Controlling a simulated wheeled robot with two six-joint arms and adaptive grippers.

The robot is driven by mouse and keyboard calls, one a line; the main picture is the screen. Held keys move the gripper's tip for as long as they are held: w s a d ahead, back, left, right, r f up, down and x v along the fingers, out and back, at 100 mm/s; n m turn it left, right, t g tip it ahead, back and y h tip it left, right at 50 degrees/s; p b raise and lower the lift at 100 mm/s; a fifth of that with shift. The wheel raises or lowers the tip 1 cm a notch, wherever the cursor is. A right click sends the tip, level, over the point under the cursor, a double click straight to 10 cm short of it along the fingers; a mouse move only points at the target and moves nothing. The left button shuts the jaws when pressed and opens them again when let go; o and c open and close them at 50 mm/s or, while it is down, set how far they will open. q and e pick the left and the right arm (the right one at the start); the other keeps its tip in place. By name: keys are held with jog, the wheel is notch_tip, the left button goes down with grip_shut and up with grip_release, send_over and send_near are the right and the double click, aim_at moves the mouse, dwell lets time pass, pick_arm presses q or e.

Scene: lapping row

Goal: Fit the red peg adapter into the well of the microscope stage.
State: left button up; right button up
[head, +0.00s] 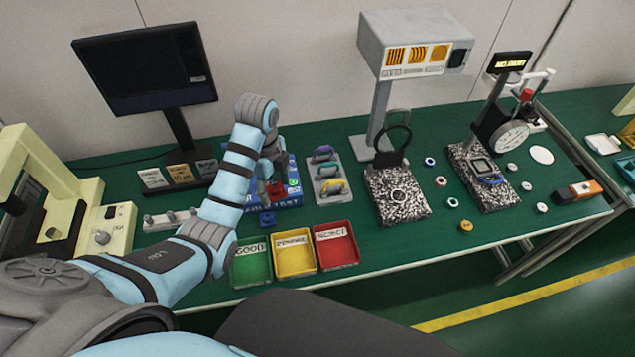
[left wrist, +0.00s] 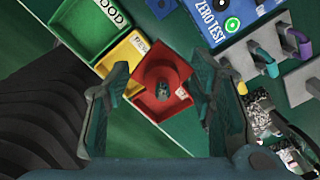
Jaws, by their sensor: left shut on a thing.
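A cream machine (head: 88,196) at the far left of the table looks like the microscope. My right gripper is not in view.
Green (head: 250,282), yellow (head: 296,273) and red (head: 338,266) trays line the front edge. The blue board (head: 266,217) and a grey rack (head: 328,197) stand behind. A monitor (head: 150,75) is at the back left, granite stands (head: 402,209) at the right.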

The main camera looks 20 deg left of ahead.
pick_arm(q)
jog(key=d+r+m, duration=0.3)
jog(key=d+m, duration=0.1)
jog(key=m, duration=0.2)
jog(key=m+b, duration=0.1)
jog(key=b, duration=0.5)
send_over(298, 224)
notch_tip(298, 224, down, 15)
jog(key=shift+r, duration=0.1)
notch_tip(298, 224, down, 2)
jog(key=shift+s+d+f, duration=0.1)
jog(key=shift+s+f, duration=0.05)
jog(key=shift+f, duration=0.05)
notch_tip(298, 224, down, 4)
jog(key=shift+r+b, duration=0.2)
jog(key=shift+b, duration=0.65)
jog(key=shift+w+f, duration=0.25)
jog(key=shift+f, duration=0.05)
jog(key=shift+r, duration=0.1)
jog(key=shift+s, duration=0.1)
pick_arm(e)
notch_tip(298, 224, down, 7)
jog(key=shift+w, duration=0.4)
